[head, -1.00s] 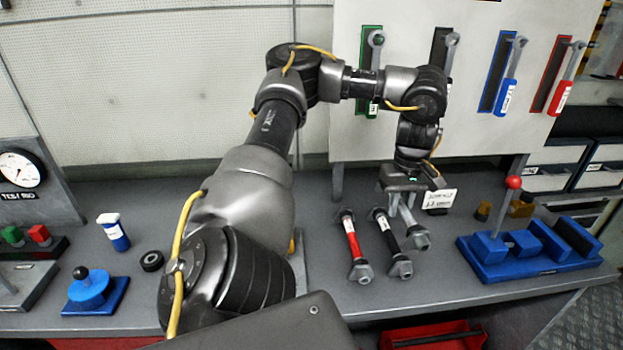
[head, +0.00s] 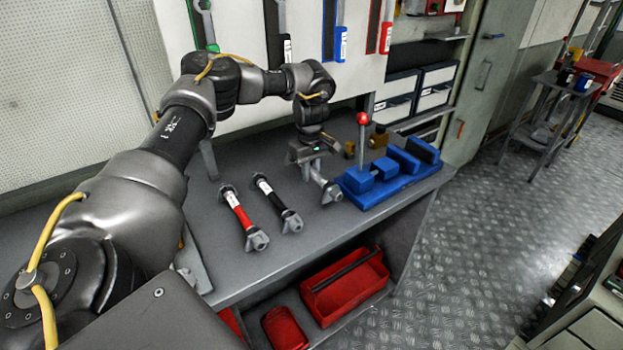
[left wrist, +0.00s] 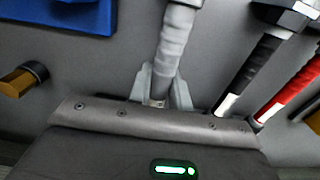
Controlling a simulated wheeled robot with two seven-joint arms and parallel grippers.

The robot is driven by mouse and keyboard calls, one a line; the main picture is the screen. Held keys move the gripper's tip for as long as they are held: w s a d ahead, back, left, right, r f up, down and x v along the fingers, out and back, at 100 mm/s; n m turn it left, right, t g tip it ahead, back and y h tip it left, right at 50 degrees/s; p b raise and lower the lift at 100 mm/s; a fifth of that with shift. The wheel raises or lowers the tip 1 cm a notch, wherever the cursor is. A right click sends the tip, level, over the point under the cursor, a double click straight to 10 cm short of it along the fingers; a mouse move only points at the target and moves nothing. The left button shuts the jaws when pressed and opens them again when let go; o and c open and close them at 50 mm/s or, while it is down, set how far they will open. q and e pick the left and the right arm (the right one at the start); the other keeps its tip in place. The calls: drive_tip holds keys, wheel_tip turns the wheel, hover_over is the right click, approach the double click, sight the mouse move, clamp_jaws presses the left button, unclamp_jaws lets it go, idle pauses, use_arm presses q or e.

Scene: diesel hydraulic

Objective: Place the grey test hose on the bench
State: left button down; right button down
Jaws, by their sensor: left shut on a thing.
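The grey test hose (head: 323,184) lies roughly parallel to the red and black hoses, to their right on the grey bench (head: 225,275). My left gripper (head: 313,163) points down and is shut on the hose's upper part. The hose's metal end fitting shows toward the bench front. I cannot tell whether the hose touches the bench top. In the left wrist view the grey hose (left wrist: 174,45) runs between my left gripper's fingers (left wrist: 162,88), and its far part is hidden behind the gripper body. My right gripper is not in view.
A black hose (head: 275,200) and a red hose (head: 239,214) lie to the left. A blue fixture block (head: 400,178) with a red-knobbed lever (head: 362,140) stands close on the right. Red trays (head: 345,290) are below the bench.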

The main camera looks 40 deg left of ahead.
sight(312, 189)
use_arm(q)
drive_tip(key=shift+w+f, duration=0.25)
drive_tip(key=shift+f, duration=0.05)
wheel_tip(312, 189, down, 3)
drive_tip(key=shift+w+f+p, duration=0.1)
drive_tip(key=shift+p, duration=0.2)
drive_tip(key=c, duration=1.3)
unclamp_jaws()
drive_tip(key=shift+f, duration=0.15)
wheel_tip(312, 189, up, 12)
drive_tip(key=shift+r+b, duration=0.25)
drive_tip(key=shift+b, duration=0.05)
